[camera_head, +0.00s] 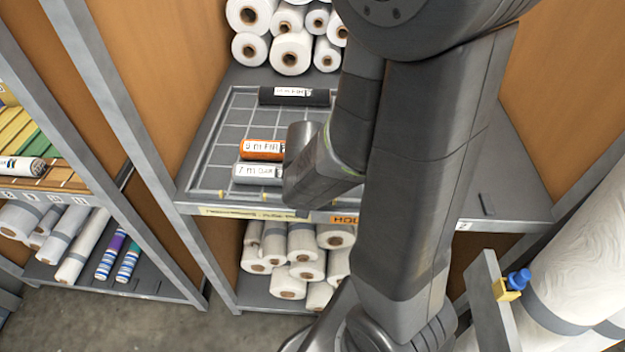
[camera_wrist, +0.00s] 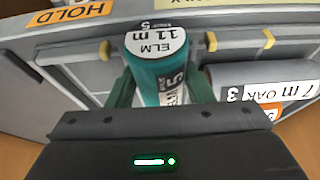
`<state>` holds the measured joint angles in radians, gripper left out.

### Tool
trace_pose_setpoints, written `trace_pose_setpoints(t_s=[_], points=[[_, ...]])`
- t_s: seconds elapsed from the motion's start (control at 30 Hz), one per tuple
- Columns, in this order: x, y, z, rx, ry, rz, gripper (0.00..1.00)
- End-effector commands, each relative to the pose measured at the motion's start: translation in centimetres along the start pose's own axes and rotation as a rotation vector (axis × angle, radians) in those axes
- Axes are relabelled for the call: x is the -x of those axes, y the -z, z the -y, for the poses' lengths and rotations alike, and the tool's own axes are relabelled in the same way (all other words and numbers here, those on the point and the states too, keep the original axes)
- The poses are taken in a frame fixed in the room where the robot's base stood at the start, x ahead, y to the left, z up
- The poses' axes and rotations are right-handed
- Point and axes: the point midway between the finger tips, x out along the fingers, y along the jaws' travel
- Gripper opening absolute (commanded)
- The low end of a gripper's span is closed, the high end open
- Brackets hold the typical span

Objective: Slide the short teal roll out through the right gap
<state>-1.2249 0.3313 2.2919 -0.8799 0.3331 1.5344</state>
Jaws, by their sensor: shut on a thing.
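The teal roll (camera_wrist: 172,75) shows in the wrist view with its white end label, reading ELM 11 m, facing me. My gripper (camera_wrist: 162,88) is shut on it, one finger on each side. The roll's labelled end lies between two yellow posts (camera_wrist: 103,50) and (camera_wrist: 211,41) at the shelf's front edge. I cannot tell whether it touches either post. In the head view my arm hides the teal roll and the fingertips.
A grey roll (camera_head: 258,173) lies close by on the gridded shelf (camera_head: 206,165); it is beside the teal roll in the wrist view. An orange roll (camera_head: 263,150) and a black roll (camera_head: 295,95) lie farther back. White rolls (camera_head: 290,52) are stacked behind. An orange HOLD label (camera_head: 345,219) marks the front edge.

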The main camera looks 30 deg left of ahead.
Motion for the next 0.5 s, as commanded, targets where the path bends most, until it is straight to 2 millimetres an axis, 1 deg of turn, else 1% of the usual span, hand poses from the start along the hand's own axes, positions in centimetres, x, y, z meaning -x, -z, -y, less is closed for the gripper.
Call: trace_pose_setpoints(t_s=[0.13, 0.33, 0.37, 0.4, 0.47, 0.5], points=[[0.39, -0.94, 0.01, 0.001, 0.001, 0.0, 0.23], [0.42, -1.03, 0.0, 0.0, 0.0, 0.0, 0.23], [0.42, -1.02, 0.0, 0.0, 0.0, 0.0, 0.49], [0.42, -1.02, 0.0, 0.0, 0.0, 0.0, 0.57], [0.42, -1.02, 0.0, 0.0, 0.0, 0.0, 0.68], [0.42, -1.02, 0.0, 0.0, 0.0, 0.0, 0.72]])
